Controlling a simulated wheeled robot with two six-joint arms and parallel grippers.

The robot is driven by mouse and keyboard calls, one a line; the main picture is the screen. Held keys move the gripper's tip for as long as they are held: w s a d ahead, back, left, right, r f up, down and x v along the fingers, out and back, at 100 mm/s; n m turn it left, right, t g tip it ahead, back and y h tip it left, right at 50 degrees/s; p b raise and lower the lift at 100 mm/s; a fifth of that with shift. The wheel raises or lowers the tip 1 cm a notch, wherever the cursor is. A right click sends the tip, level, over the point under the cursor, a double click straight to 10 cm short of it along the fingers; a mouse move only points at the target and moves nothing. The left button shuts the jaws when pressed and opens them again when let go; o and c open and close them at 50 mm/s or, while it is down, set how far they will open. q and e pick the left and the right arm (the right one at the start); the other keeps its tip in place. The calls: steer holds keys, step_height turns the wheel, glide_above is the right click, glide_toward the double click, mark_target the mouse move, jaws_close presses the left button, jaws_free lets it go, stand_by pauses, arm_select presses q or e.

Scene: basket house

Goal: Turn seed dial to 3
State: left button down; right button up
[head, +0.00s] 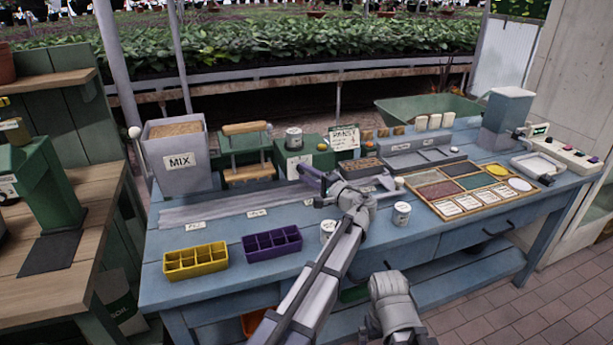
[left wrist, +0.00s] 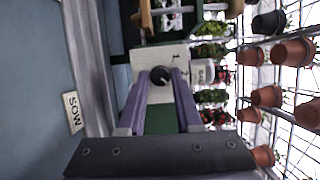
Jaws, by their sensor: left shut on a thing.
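The seed dial is a round dark knob (left wrist: 160,75) on a white panel (left wrist: 145,58) in the left wrist view. In the head view the panel is on the front of a green box (head: 286,150), and my gripper hides the knob. My left gripper (head: 308,172) has purple fingers; in the left wrist view the fingertips (left wrist: 162,78) are on both sides of the knob, shut on it. My right gripper does not show.
A yellow tray (head: 195,262) and a purple tray (head: 271,243) stand at the front of the blue bench. White cans (head: 401,214) stand near my arm. A MIX bin (head: 178,160) is left of the green box, and a seed tray (head: 470,190) lies to the right.

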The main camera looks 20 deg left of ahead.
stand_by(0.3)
arm_select(q)
steer(key=c, duration=0.6)
jaws_free()
steer(key=v, duration=0.7)
steer(key=shift+s+d, duration=0.25)
steer(key=shift+d, duration=0.05)
